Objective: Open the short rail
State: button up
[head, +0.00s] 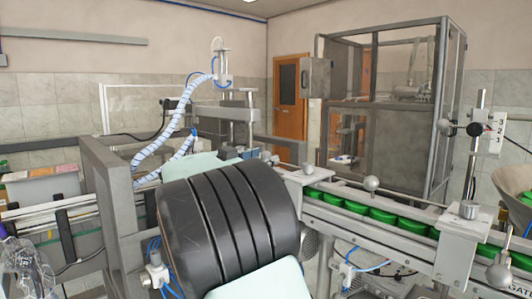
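A conveyor with a line of green caps (383,216) runs from the middle to the right edge. Grey metal guide rails (395,238) run along it. Round metal knobs stand at the rails, one at the middle (371,183) and one low at the right (499,273). A grey bracket block with a cylindrical knob (469,209) sits across the line at the right. I cannot tell which piece is the short rail or whether it is open. My gripper does not show; my black and pale-green arm fills the lower middle and hides part of the machine.
A grey machine frame (112,200) with ribbed hoses (160,135) stands at the left. A tall glazed cabinet (440,110) stands behind the conveyor. A vertical post with a clamp (478,130) rises at the right. A clear plastic object (25,268) shows at the lower left.

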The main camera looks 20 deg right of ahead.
jog(key=shift+x, duration=1.25)
grip_shut()
